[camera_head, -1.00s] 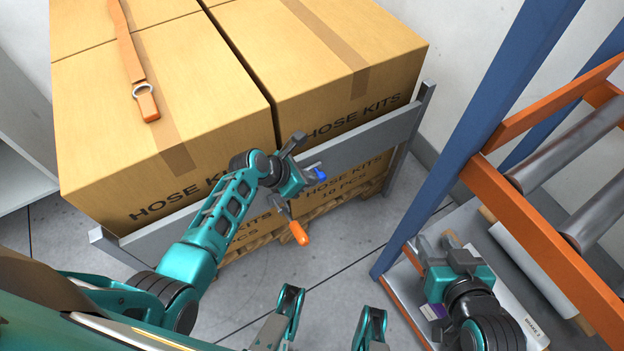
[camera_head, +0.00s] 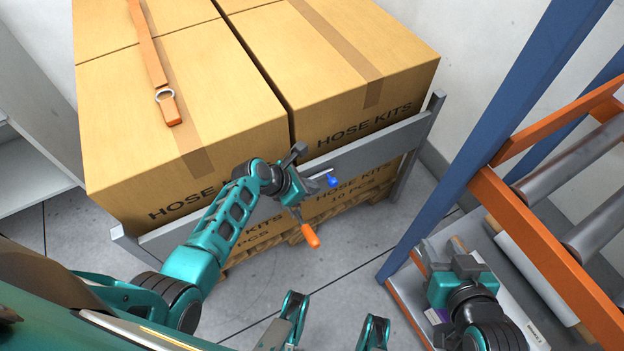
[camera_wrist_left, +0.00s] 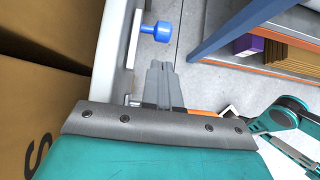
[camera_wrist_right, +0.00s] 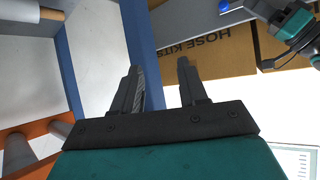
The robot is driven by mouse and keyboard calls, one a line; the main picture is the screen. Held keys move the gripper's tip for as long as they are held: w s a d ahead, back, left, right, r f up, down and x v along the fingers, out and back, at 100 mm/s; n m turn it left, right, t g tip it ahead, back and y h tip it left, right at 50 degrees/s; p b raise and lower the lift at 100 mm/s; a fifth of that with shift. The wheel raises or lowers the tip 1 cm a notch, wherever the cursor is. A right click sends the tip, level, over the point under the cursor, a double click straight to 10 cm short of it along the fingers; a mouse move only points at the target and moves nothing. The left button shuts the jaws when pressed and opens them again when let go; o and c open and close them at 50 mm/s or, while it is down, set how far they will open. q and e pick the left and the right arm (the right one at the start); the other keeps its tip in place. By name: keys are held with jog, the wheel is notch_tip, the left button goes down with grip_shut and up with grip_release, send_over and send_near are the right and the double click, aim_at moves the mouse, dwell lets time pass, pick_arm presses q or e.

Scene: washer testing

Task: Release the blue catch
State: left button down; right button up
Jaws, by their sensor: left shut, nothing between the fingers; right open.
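The blue catch (camera_head: 332,180) is a small blue knob on the grey rail (camera_head: 380,136) across the front of the hose-kit boxes. In the left wrist view the blue catch (camera_wrist_left: 159,31) sticks out from the rail on a light plate, just beyond the fingertips. My left gripper (camera_head: 303,160) is shut and empty beside the rail, left of the catch; its fingers show pressed together in the left wrist view (camera_wrist_left: 158,68). A gap shows between fingertips and knob. My right gripper (camera_head: 445,252) is open and empty at the rack; its fingers stand apart in its wrist view (camera_wrist_right: 158,66).
An orange handle (camera_head: 310,235) hangs below my left gripper. Large cardboard boxes (camera_head: 190,110) stand behind the rail, with an orange strap (camera_head: 150,50) on top. A blue and orange roller rack (camera_head: 465,150) stands at right. Grey floor (camera_head: 350,250) lies open between them.

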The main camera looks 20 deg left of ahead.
pick_arm(q)
jog(key=p+v, duration=0.4)
jog(key=v, duration=0.6)
jog(key=shift+s+a+p, duration=0.25)
jog(key=shift+p, duration=0.05)
pick_arm(e)
jog(key=shift+s+d+r+h, duration=0.15)
jog(key=shift+s+d+r, duration=0.25)
jog(key=shift+r, duration=0.15)
jog(key=shift+s+d+r+h, duration=0.15)
jog(key=shift+s+d+r, duration=0.2)
jog(key=shift+r, duration=0.2)
jog(key=shift+w+r, duration=0.2)
jog(key=shift+r, duration=0.05)
pick_arm(q)
jog(key=s+r+m+t+y+p, duration=0.2)
jog(key=s+r+m, duration=0.3)
jog(key=m, duration=0.9)
jog(key=s+r+m+t+y+p, duration=0.1)
jog(key=s+r+m, duration=0.4)
jog(key=m, duration=1)
jog(key=shift+d+r+m+t+y+p, duration=0.25)
jog(key=shift+r+t+y+p, duration=0.25)
jog(key=shift+t, duration=0.5)
pick_arm(e)
jog(key=r, duration=0.1)
jog(key=d+r, duration=0.1)
jog(key=shift+s+r, duration=0.25)
jog(key=shift+r, duration=0.05)
